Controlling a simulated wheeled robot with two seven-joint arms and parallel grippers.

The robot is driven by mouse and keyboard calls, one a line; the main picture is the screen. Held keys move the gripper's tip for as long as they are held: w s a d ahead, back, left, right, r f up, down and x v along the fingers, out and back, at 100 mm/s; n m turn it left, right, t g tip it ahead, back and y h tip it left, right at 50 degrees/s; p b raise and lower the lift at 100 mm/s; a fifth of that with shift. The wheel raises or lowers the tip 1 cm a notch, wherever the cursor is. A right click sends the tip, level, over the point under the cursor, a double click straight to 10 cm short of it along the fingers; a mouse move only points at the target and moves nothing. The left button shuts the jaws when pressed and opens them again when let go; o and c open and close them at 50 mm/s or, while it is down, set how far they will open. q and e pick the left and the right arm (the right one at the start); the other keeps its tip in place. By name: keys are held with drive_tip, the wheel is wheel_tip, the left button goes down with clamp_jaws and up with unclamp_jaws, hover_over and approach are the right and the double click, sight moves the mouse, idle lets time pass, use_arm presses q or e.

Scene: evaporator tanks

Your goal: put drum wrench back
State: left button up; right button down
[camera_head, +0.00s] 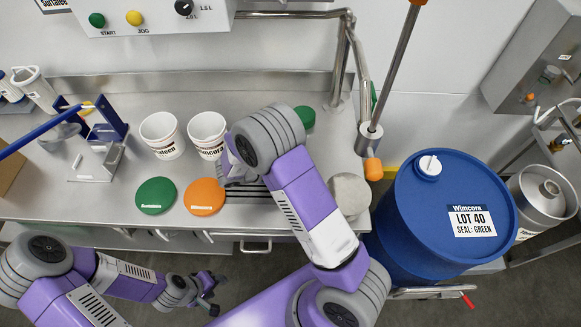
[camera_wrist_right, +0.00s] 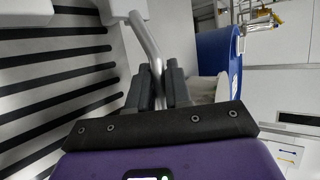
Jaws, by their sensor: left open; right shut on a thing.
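The drum wrench (camera_wrist_right: 143,38) is a bent grey metal bar in the right wrist view. My right gripper (camera_wrist_right: 160,88) is shut on it, and the bar runs up from between the fingers. In the head view, my right arm reaches over the bench and its wrist hides most of the wrench. A black-striped area (camera_head: 248,193) lies beside that wrist, and black stripes also fill the left of the right wrist view (camera_wrist_right: 60,80). My left gripper (camera_head: 207,287) is open and empty in front of the bench edge, low in the head view.
A blue drum (camera_head: 440,205) with a white cap stands right of the bench. Two white tubs (camera_head: 162,136), a green lid (camera_head: 155,196) and an orange lid (camera_head: 204,197) lie left of my right arm. A blue-handled press (camera_head: 100,135) stands further left.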

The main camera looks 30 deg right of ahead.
drive_tip(key=shift+f+b, duration=0.4)
drive_tip(key=shift+f, duration=0.25)
drive_tip(key=c, duration=1)
unclamp_jaws()
drive_tip(key=p+v, duration=0.2)
drive_tip(key=v, duration=0.5)
drive_tip(key=shift+a+r, duration=0.15)
drive_tip(key=shift+a, duration=0.1)
